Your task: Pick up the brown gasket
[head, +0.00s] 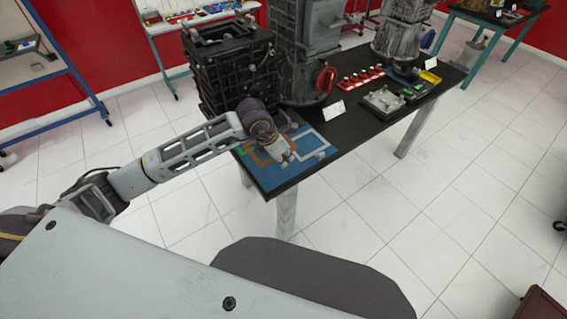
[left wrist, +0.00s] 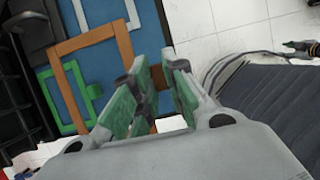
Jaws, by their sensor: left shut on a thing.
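The brown gasket (head: 256,157) is a flat square frame at the blue mat on the near end of the black table. It also shows in the left wrist view (left wrist: 82,98). My left gripper (head: 287,156) reaches down over the mat, and its green-padded fingers (left wrist: 153,95) are shut on one side of the brown gasket. The fingers hide part of that side. I cannot tell whether the gasket touches the mat.
On the blue mat (head: 283,179) lie a green gasket (left wrist: 62,101) and a pale gasket (left wrist: 106,22). A black engine block (head: 228,75) and a grey engine (head: 305,45) stand behind. A red tool rail (head: 360,78) and grey plate (head: 383,103) lie farther right.

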